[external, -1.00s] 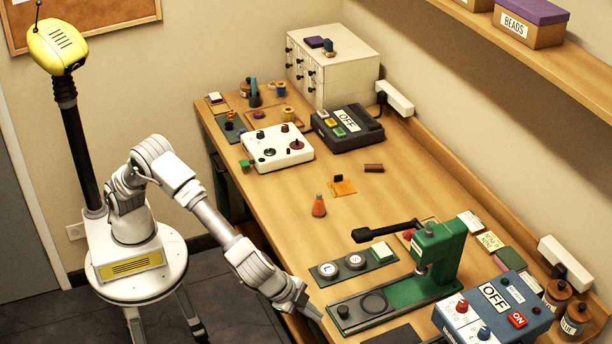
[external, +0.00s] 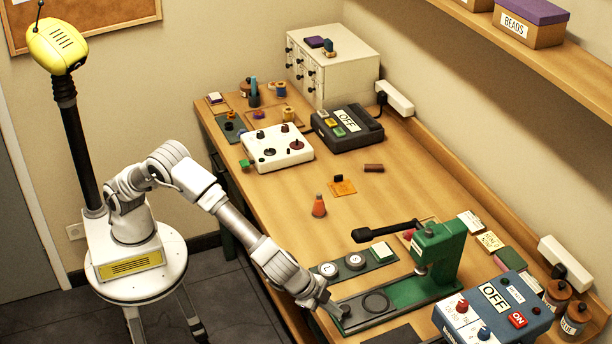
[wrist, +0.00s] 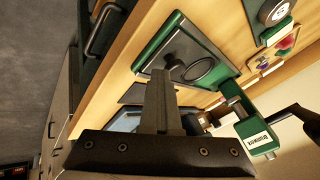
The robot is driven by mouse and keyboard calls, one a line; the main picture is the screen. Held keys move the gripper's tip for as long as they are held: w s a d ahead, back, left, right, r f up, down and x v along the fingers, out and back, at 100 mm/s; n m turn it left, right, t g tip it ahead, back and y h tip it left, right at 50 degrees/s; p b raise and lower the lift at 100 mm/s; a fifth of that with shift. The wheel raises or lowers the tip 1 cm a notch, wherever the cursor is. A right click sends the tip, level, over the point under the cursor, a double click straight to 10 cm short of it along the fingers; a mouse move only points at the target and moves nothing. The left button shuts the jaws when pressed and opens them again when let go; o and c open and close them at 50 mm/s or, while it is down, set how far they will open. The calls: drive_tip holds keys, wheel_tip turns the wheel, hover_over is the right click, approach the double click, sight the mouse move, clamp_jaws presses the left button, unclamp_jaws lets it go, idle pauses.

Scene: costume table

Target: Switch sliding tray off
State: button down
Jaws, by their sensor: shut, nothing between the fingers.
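The green press (external: 442,252) stands at the near part of the bench. Its grey sliding tray (external: 405,300) lies flat on the green base, with a dark ring (external: 376,302) and a small dark knob (external: 346,309) at the left end. My gripper (external: 338,314) is shut and empty, with its tips at the tray's left end beside the knob. I cannot tell whether they touch. In the wrist view my gripper's fingers (wrist: 160,76) point at the tray's knob end and cover part of it; the ring (wrist: 200,70) shows just beyond.
A blue control box (external: 492,309) with OFF and ON labels stands right of the press. A green strip with two round dials (external: 355,261) lies behind the tray. The press's black lever (external: 385,231) sticks out leftward above. The bench middle is fairly clear.

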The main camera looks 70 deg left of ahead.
drive_tip(key=p, duration=0.3)
hover_over(370, 315)
drive_tip(key=w+a, duration=0.2)
drive_tip(key=w, duration=0.2)
drive_tip(key=shift+s, duration=0.2)
drive_tip(key=shift+w+r, duration=0.1)
drive_tip(key=shift+s+d+b, duration=0.25)
drive_tip(key=shift+s+b, duration=0.15)
drive_tip(key=s, duration=0.1)
drive_tip(key=s+d+b, duration=0.1)
drive_tip(key=s, duration=0.1)
drive_tip(key=shift+d+r, duration=0.2)
drive_tip(key=v, duration=1)
drive_tip(key=shift+r, duration=0.1)
